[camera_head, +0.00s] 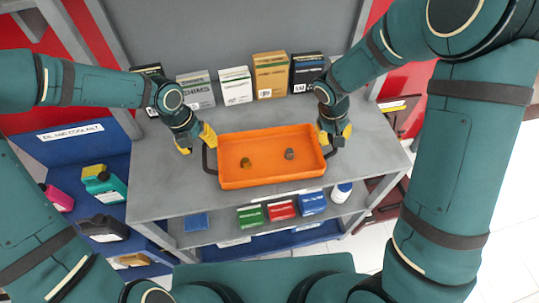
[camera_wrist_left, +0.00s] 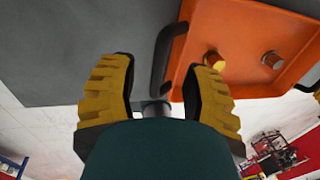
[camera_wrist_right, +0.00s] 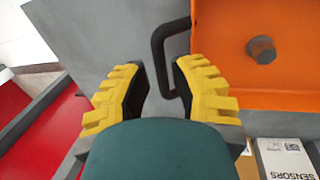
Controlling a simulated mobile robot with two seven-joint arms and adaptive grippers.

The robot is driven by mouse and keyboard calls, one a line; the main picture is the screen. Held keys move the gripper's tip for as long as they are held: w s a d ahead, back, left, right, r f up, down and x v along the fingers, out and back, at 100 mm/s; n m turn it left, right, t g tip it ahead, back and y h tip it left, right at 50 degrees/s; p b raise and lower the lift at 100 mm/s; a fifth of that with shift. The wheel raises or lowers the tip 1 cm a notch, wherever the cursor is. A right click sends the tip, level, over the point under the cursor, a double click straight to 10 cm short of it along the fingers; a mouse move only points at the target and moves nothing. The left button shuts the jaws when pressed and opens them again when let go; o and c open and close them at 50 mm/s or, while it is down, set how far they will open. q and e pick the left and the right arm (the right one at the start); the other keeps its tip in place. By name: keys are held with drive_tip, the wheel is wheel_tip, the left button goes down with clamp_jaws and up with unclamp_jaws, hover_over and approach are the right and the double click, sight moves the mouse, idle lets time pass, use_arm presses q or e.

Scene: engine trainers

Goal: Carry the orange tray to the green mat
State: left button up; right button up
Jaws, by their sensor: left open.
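The orange tray (camera_head: 272,179) sits on the grey bench, with a dark handle at each end. It holds a brass-coloured piece (camera_head: 245,162) and a grey bolt-like piece (camera_head: 290,154). My left gripper (camera_head: 197,143) is open at the tray's left end; in the left wrist view the left handle (camera_wrist_left: 163,62) lies between its fingers, nearer the right-hand finger. My right gripper (camera_head: 335,138) is open at the right end; in the right wrist view the right handle (camera_wrist_right: 159,58) reaches between its spread fingers. I do not see a green mat.
Several boxes, including a shims box (camera_head: 196,91) and an orange-brown box (camera_head: 270,75), line the back of the grey bench (camera_head: 160,185). Small coloured boxes (camera_head: 282,208) sit on the shelf below.

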sight(204, 150)
use_arm(q)
drive_tip(key=shift+d+f, duration=0.2)
drive_tip(key=shift+f, duration=0.8)
drive_tip(key=shift+d+f, duration=0.15)
drive_tip(key=shift+f, duration=0.8)
use_arm(e)
drive_tip(key=shift+x, duration=2)
use_arm(q)
drive_tip(key=shift+c, duration=1.3)
use_arm(e)
drive_tip(key=shift+c, duration=1.2)
use_arm(q)
clamp_jaws()
use_arm(e)
clamp_jaws()
